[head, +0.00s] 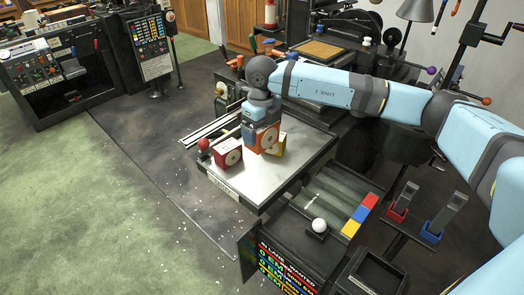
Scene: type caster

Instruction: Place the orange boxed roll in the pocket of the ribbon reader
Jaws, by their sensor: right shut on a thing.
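My right gripper (262,126) points down over the pale-topped table and is shut on the orange boxed roll (262,140). The orange roll is a small box with a round light disc on its face. Whether its bottom touches the tabletop cannot be told. A red boxed roll (229,156) stands to its left, and a yellow boxed roll (277,147) stands close on its right, partly covered by it. I cannot make out for certain which device is the ribbon reader, or its pocket. My left gripper is out of view.
The table (240,187) has bare room in front of the boxes. A red ball knob (203,144) is at its left edge. A dark console (310,236) with a white ball (319,225) stands in front. A dark machine and a lamp (415,11) stand behind.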

